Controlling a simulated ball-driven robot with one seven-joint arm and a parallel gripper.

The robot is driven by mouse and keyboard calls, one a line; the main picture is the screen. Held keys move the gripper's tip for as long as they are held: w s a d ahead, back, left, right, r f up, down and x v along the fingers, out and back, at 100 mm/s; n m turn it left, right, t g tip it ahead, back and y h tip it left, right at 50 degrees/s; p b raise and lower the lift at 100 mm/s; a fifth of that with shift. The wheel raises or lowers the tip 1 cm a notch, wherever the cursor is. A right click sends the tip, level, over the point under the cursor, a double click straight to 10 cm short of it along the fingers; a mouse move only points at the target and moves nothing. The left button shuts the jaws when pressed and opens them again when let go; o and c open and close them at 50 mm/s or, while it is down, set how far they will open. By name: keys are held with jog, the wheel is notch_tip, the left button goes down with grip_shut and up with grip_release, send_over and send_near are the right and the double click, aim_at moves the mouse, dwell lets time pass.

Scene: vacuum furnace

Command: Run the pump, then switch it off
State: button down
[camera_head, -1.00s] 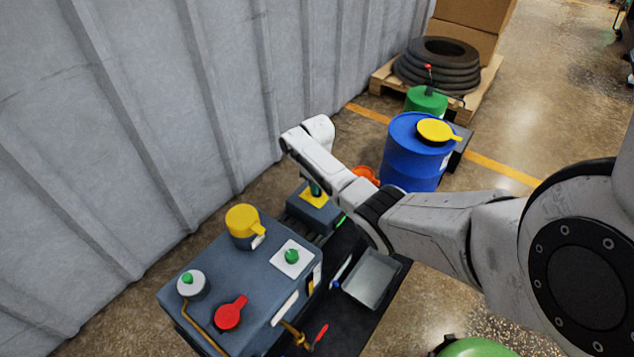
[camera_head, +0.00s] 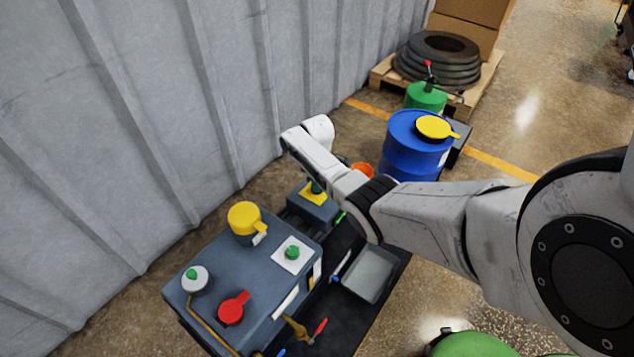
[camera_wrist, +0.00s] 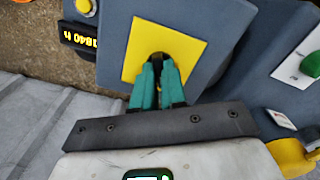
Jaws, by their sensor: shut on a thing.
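A grey switch box (camera_head: 318,213) with a yellow plate (camera_head: 305,195) stands beyond the larger grey machine (camera_head: 232,272). In the wrist view the yellow plate (camera_wrist: 190,50) faces me. My gripper (camera_wrist: 160,66) has its teal fingers shut on a small dark switch knob at the middle of that plate. The fingers hide most of the knob, so I cannot tell which way it is turned. In the head view the gripper (camera_head: 316,188) is partly hidden by my wrist.
The machine's top has a yellow cap (camera_head: 243,217), a red lever (camera_head: 232,309) and a green knob on a white plate (camera_head: 292,252). A lit counter (camera_wrist: 78,37) sits beside the switch. A grey tray (camera_head: 369,273) and a blue drum (camera_head: 410,150) stand nearby. A ribbed wall closes the left.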

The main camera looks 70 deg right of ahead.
dwell(0.5)
jog(key=c, duration=1.2)
grip_release()
notch_tip(320, 180, up, 11)
jog(key=p, duration=0.4)
jog(key=shift+f, duration=0.15)
